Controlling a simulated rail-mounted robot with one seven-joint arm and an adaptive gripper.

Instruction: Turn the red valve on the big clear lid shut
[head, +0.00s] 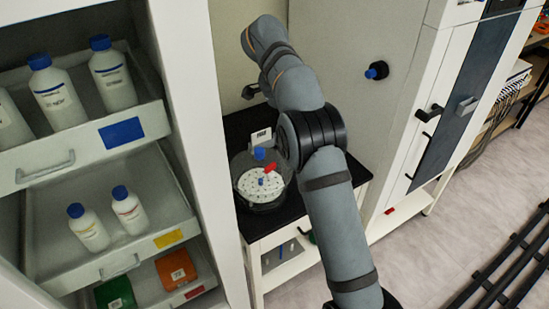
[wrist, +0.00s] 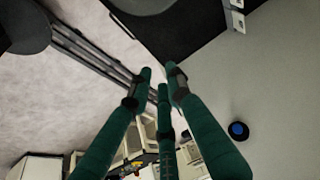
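The big clear lid (head: 240,166) is a dome over a round vessel with a white perforated plate, standing on a black-topped table. The red valve (head: 271,168) is on the lid's upper part, beside a blue cap (head: 259,153). My arm passes just right of the lid and covers part of that side in the head view. My gripper (wrist: 158,73) shows in the wrist view as several green fingers, tips apart with nothing between them. I cannot make it out surely in the head view. The red valve is not visible in the wrist view.
A grey cabinet (head: 345,45) with a blue knob (head: 376,70) stands right of the table; the knob also shows in the wrist view (wrist: 238,130). White shelving (head: 190,110) with drawers of bottles stands close on the left. Dark floor rails (head: 505,270) lie at lower right.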

